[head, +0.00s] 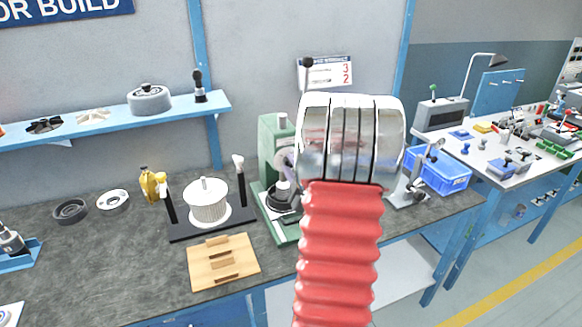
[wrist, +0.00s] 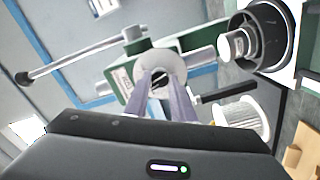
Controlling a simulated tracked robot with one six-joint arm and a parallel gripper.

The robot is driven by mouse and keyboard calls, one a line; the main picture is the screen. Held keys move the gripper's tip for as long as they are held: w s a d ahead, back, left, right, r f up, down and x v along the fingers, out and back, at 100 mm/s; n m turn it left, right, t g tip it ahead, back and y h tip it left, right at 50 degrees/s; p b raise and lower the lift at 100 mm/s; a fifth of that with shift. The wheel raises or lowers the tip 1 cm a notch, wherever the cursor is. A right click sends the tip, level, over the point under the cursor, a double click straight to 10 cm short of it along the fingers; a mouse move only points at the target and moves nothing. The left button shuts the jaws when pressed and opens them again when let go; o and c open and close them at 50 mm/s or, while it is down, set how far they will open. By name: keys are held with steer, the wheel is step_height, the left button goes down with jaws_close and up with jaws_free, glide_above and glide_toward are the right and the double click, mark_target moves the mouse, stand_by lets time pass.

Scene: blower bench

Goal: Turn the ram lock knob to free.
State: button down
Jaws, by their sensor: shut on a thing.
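The green arbor press (head: 270,140) stands on the bench behind my arm in the head view. In the wrist view its green head (wrist: 195,42) lies sideways, with a silver ram (wrist: 201,59) pointing right. The ram lock knob (wrist: 158,62) shows as a pale round face on the press head. My gripper (wrist: 162,84) is shut on it, with one finger on each side. A small dark mark shows between the fingertips. Which setting the knob points to cannot be read. In the head view my arm hides the knob and most of the gripper.
The press lever (wrist: 75,58) reaches left in the wrist view. A black cup (wrist: 285,30) sits beyond the ram. A white ribbed drum (head: 208,203) on a black stand (head: 190,232) and a wooden block (head: 222,265) are left of the press. A blue bin (head: 447,178) lies right.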

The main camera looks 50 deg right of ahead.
steer(key=n, duration=0.5)
steer(key=shift+w+a+f, duration=0.1)
steer(key=shift+a+f, duration=0.1)
steer(key=shift+f+n, duration=0.1)
steer(key=shift+n, duration=0.3)
steer(key=c, duration=1.9)
jaws_free()
steer(key=o, duration=0.4)
steer(key=shift+d, duration=0.1)
